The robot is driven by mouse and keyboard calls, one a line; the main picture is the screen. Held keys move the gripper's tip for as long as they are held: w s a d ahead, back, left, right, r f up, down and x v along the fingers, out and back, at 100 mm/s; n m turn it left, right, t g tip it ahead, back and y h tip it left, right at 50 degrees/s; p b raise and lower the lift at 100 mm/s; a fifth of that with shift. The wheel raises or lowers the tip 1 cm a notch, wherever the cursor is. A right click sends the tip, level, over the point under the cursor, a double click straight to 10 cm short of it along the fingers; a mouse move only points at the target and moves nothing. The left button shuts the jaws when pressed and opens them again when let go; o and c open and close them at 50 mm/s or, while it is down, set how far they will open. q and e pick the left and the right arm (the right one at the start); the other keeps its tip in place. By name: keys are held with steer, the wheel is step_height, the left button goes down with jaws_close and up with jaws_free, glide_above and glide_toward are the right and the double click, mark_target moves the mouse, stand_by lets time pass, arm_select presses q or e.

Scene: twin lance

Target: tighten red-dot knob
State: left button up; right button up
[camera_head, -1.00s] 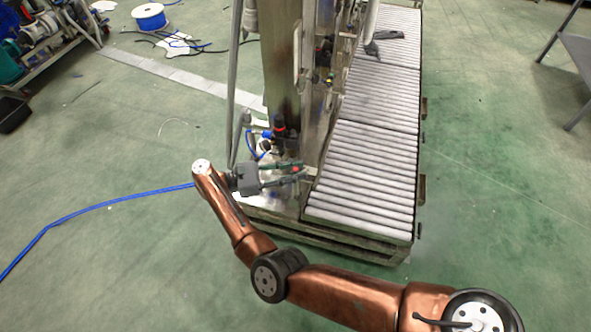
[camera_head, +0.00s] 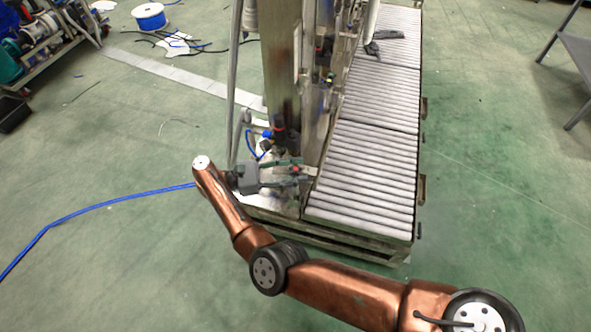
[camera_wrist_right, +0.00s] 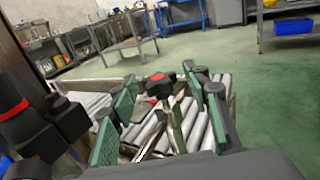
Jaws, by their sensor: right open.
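The red-dot knob (camera_head: 295,169) is a small dark knob with a red spot, on the near side of the metal machine. In the right wrist view the dark lobed knob (camera_wrist_right: 160,86) shows its red top between my green-padded fingers. My right gripper (camera_head: 297,174) reaches in from the left, open, with its fingers on either side of the knob. In the wrist view a gap seems to show between the right gripper's fingers (camera_wrist_right: 162,100) and the knob; I cannot tell if either finger touches. My left gripper is not in view.
A roller conveyor (camera_head: 363,180) runs right of the machine's metal post (camera_head: 281,75). A red-and-black fitting (camera_head: 279,130) and blue tubing stand just behind the gripper. A blue hose (camera_head: 100,204) lies on the green floor, which is open at left and right.

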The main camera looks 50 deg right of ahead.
mark_target(295, 169)
step_height(295, 169, up, 10)
stand_by(0.6)
